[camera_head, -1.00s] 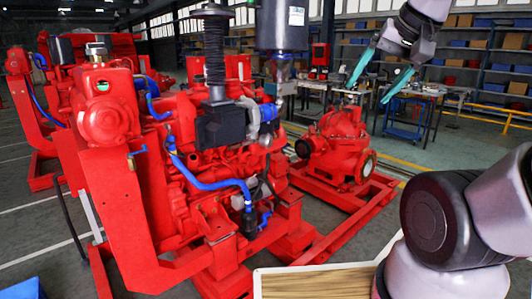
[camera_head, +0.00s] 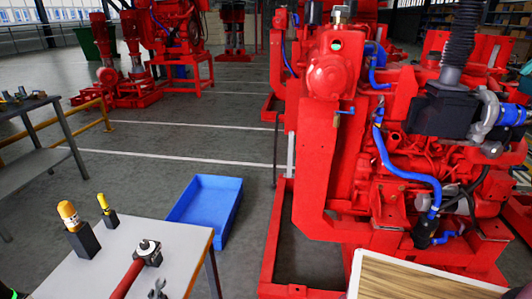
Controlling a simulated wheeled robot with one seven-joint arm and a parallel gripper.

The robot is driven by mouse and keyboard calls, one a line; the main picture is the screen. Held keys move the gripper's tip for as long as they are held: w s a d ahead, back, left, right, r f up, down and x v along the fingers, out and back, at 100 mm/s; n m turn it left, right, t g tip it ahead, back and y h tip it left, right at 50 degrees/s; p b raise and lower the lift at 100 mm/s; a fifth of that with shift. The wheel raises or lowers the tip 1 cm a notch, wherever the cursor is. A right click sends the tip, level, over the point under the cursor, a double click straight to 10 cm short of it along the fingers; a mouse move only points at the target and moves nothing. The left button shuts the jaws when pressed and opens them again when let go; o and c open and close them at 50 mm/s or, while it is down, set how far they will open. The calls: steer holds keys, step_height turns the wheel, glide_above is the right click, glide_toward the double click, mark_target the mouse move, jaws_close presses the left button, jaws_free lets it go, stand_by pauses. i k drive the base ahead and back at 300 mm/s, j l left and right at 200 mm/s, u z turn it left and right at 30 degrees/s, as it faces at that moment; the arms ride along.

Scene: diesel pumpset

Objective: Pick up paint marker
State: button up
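A grey table (camera_head: 105,270) stands at the lower left. Either may be the paint marker; I cannot tell which at this size.
A red-handled tool (camera_head: 130,275) and a grey metal tool (camera_head: 158,289) lie on the table's right part. A blue bin (camera_head: 206,207) is on the floor behind. The red pumpset (camera_head: 335,150) fills the right. A wood-topped surface (camera_head: 420,280) shows lower right. Open floor lies between.

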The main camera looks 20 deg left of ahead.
mark_target(101, 197)
steer(key=i+j, duration=0.1)
steer(key=i, duration=0.25)
steer(key=i+j, duration=0.1)
steer(key=i, duration=0.25)
steer(key=i+u, duration=0.1)
steer(key=u, duration=2.25)
